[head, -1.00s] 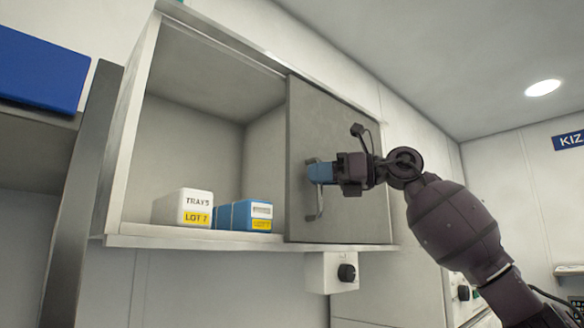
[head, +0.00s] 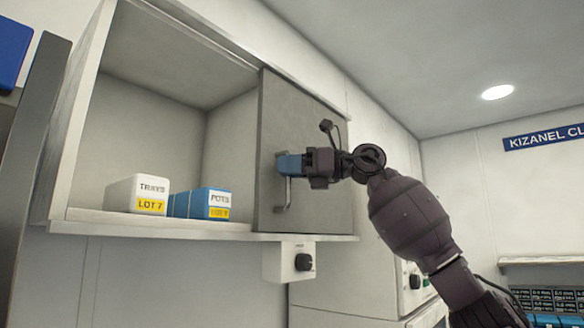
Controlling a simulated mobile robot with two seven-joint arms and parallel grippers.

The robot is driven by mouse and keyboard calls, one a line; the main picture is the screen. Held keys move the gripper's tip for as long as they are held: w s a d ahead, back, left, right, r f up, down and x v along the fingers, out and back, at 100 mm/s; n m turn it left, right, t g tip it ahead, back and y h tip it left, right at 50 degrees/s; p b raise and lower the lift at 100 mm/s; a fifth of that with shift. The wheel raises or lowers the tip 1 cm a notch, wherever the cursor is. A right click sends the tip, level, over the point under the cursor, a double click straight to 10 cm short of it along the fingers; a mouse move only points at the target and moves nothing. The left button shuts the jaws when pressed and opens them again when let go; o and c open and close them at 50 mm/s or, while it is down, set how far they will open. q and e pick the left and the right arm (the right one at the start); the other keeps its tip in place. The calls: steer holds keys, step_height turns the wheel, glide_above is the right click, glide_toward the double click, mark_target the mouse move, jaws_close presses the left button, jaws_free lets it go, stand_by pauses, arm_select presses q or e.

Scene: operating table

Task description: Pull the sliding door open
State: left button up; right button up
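The grey sliding door (head: 310,212) covers the right part of a wall cabinet (head: 150,226) in the head view; the left part is open. A slim vertical metal handle (head: 283,197) stands near the door's left edge. My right gripper (head: 288,165), with blue fingertips, reaches in from the right and is shut on the upper part of the handle. The fingers hide that part of the handle. My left gripper is not in view.
Inside the opening stand a white box (head: 136,193) labelled TRAYS, LOT 7, and blue boxes (head: 206,203). A control box with a black knob (head: 290,262) hangs below the cabinet. A blue object (head: 12,50) is at upper left. A blue sign (head: 545,137) is on the right wall.

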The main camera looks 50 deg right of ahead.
steer(key=b+v, duration=0.3)
steer(key=v, duration=0.7)
steer(key=shift+s+d, duration=0.2)
steer(key=shift+s, duration=0.15)
stand_by(0.5)
